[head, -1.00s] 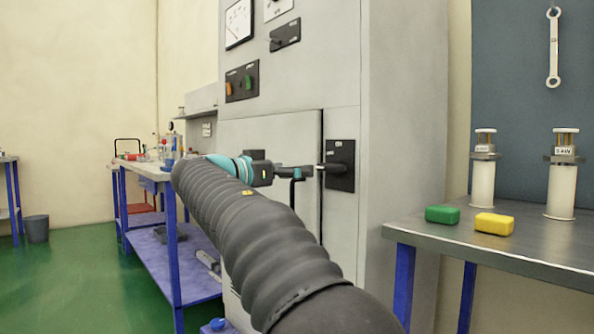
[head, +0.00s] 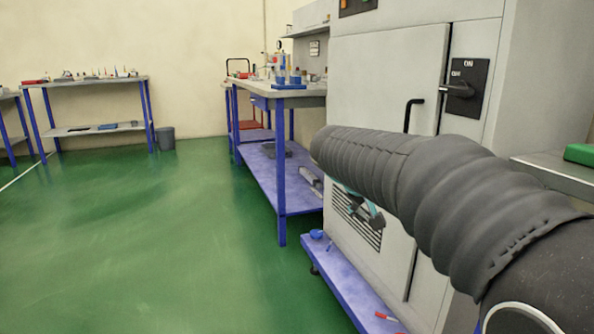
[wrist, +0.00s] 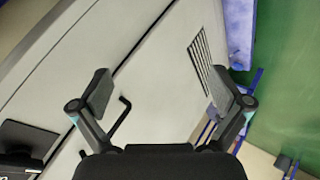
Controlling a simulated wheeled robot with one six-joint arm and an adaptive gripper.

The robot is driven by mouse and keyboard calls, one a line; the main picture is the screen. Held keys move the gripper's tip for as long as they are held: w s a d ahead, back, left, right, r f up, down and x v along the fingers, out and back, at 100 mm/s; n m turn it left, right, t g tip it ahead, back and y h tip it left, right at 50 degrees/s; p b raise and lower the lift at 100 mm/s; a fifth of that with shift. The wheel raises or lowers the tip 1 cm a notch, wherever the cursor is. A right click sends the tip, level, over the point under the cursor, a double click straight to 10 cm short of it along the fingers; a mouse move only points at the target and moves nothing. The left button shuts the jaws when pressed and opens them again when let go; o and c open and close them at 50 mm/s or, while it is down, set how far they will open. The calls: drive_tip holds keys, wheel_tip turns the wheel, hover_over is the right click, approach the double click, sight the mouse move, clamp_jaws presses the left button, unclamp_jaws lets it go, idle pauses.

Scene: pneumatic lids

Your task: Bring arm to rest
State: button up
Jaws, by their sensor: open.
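My arm, in a dark ribbed sleeve, reaches across the right of the head view in front of the grey cabinet (head: 385,75). My gripper (wrist: 163,92) shows in the wrist view with its two fingers spread apart and nothing between them. It faces the cabinet front, which shows a black door handle (wrist: 122,115) and vent slots (wrist: 200,68). In the head view the sleeve hides most of the gripper; only a small teal and dark part shows below it, near the vent. The rotary switch (head: 463,88) on the cabinet is apart from the gripper.
A low blue cart (head: 345,285) stands at the cabinet's foot. A blue-legged workbench (head: 280,180) stands left of the cabinet, and another bench (head: 85,85) is at the back left. A green block (head: 580,154) lies on the right table. The green floor at left is clear.

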drive_tip(key=s+a+f+y+p, duration=0.1)
drive_tip(key=s+f+y+p, duration=0.2)
drive_tip(key=s, duration=1.2)
drive_tip(key=s+a+f+y+p, duration=0.2)
drive_tip(key=s+f+y+p, duration=0.1)
drive_tip(key=s, duration=1.1)
drive_tip(key=shift+s+f+y, duration=0.2)
drive_tip(key=shift+s+y, duration=0.2)
drive_tip(key=shift+y, duration=0.3)
